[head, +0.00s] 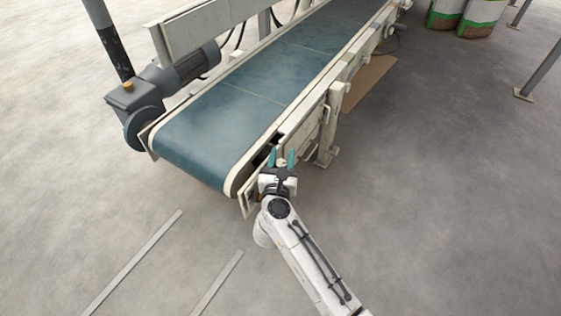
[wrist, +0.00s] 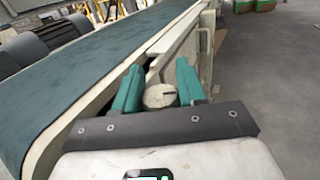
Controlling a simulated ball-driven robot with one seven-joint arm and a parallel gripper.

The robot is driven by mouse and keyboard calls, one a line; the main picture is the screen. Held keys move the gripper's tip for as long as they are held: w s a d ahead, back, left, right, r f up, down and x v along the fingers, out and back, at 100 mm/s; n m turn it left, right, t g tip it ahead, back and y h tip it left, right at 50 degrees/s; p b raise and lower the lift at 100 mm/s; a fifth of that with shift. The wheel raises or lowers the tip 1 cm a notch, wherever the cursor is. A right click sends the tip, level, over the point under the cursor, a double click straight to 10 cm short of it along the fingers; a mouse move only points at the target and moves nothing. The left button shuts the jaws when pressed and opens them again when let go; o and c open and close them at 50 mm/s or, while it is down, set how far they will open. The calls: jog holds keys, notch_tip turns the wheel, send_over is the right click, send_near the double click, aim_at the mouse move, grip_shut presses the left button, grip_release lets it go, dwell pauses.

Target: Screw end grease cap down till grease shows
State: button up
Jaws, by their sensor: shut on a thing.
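In the head view my gripper (head: 281,160) reaches the conveyor's near side by the end roller, and the cap shows only as a small pale spot between the fingertips. I cannot make out any grease around the cap.
The conveyor's blue-green belt (head: 235,115) runs up and away to the right. A grey motor (head: 185,78) sits on its far side. A support leg (head: 329,130) stands just right of my gripper. Open concrete floor (head: 440,190) lies to the right.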

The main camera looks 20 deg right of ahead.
jog(key=shift+s+d+f+m+g+h+b, duration=0.1)
jog(key=shift+m+g+h+b, duration=0.35)
jog(key=shift+m+g+h, duration=0.3)
jog(key=shift+d+m+g+h+b, duration=0.1)
jog(key=shift+m+g+h+b, duration=0.4)
jog(key=shift+h, duration=0.35)
jog(key=o, duration=1)
jog(key=shift+c, duration=0.2)
jog(key=shift+s, duration=0.1)
jog(key=p+v, duration=0.3)
jog(key=v, duration=0.7)
jog(key=shift+a, duration=0.35)
jog(key=shift+s, duration=0.15)
